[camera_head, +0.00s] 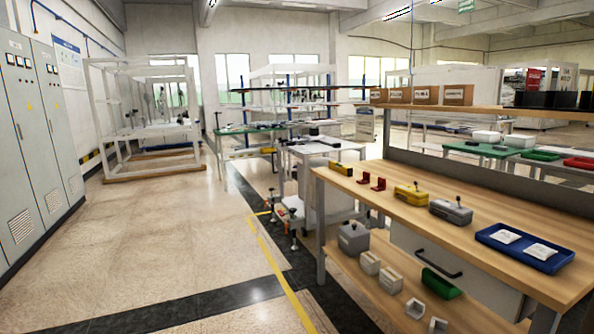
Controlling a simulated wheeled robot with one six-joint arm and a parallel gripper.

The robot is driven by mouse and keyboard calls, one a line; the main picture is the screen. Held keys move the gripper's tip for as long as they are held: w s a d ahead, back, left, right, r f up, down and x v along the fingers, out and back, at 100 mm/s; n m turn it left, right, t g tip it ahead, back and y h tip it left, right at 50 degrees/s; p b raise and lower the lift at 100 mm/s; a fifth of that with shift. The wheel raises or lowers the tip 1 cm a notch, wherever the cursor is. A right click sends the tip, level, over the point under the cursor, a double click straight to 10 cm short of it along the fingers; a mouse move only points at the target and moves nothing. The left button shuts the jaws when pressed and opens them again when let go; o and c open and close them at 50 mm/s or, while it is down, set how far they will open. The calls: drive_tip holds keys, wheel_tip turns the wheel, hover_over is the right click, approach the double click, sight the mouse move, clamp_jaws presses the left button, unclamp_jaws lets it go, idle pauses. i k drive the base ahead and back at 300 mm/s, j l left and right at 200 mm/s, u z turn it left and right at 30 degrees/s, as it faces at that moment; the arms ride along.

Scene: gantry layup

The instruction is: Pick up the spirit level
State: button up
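A short yellow block (341,167) lies at the far left end of the wooden workbench (490,228). It may be the spirit level, but it is too small to be sure. My gripper does not show in this view. The bench is some distance ahead and to the right.
The bench also holds two red brackets (378,183), a yellow device (411,194), a grey device (450,211) and a blue tray (524,247) with white packets. A white cart (324,148) stands behind it. Grey cabinets (38,140) line the left. Open floor (170,235) lies between.

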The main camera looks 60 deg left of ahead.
sight(346, 171)
drive_tip(key=u, duration=1.35)
drive_tip(key=i+l, duration=0.1)
drive_tip(key=i, duration=0.7)
drive_tip(key=i+l, duration=0.1)
drive_tip(key=i, duration=0.75)
drive_tip(key=i+u, duration=0.1)
drive_tip(key=i, duration=0.7)
drive_tip(key=i+l, duration=0.2)
drive_tip(key=i, duration=0.65)
